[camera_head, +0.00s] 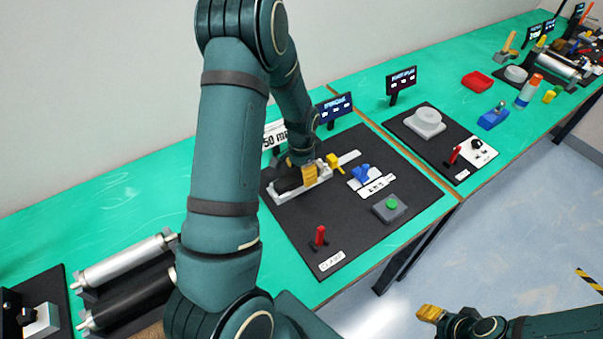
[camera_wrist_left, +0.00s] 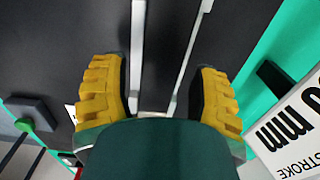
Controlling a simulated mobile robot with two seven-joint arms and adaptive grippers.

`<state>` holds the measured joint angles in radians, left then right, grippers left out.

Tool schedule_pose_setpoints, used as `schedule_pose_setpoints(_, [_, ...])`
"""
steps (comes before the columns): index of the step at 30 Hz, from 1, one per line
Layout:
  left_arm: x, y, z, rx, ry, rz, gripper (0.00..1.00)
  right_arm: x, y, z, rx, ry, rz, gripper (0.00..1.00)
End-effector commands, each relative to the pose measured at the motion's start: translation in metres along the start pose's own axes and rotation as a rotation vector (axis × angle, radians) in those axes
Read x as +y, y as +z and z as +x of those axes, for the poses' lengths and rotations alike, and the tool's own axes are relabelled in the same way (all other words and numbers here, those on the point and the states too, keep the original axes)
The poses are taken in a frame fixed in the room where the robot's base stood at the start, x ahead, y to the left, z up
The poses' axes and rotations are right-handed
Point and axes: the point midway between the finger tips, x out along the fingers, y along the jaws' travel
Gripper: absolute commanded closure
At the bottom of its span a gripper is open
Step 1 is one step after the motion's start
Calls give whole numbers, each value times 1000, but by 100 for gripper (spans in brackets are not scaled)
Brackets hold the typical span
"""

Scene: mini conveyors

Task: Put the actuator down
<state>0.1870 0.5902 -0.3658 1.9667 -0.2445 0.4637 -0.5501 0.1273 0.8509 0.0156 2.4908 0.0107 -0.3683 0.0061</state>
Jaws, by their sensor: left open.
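A dark cylinder, which looks like the actuator (camera_head: 287,184), lies in a long white holder (camera_head: 347,158) on the black mat. My left gripper (camera_head: 309,172) is low over the holder, its yellow fingers pointing down. In the left wrist view its fingers (camera_wrist_left: 162,95) are spread wide, one on each side of the dark strip (camera_wrist_left: 165,45) between two pale rails, with clear gaps. My forearm hides part of the mat. My right gripper (camera_head: 430,313) is at the bottom right, away from the table; its opening is unclear.
On the mat stand a red lever (camera_head: 319,237), a green button (camera_head: 391,204) and a blue part (camera_head: 361,174). A small screen (camera_head: 334,108) stands behind. Silver and black cylinders lie on a rack (camera_head: 125,270) at left. Another station (camera_head: 427,122) is to the right.

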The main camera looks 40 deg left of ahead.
Motion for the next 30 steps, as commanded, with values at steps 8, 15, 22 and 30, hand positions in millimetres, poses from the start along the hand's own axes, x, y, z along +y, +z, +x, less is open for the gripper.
schedule_pose_setpoints(8, [0, -1, -61, 6, -2, 0, 39, -3, -4, -8, 8, 1, 2, 53])
schedule_pose_setpoints(15, [0, 0, -97, 3, -2, 0, 39, -5, -6, -12, 12, 1, 4, 53])
schedule_pose_setpoints(22, [0, 0, -108, 1, -1, 0, 39, -5, -6, -13, 14, 1, 4, 53])
schedule_pose_setpoints(30, [0, 0, -107, 1, -1, 0, 39, -5, -6, -13, 13, 1, 4, 53])
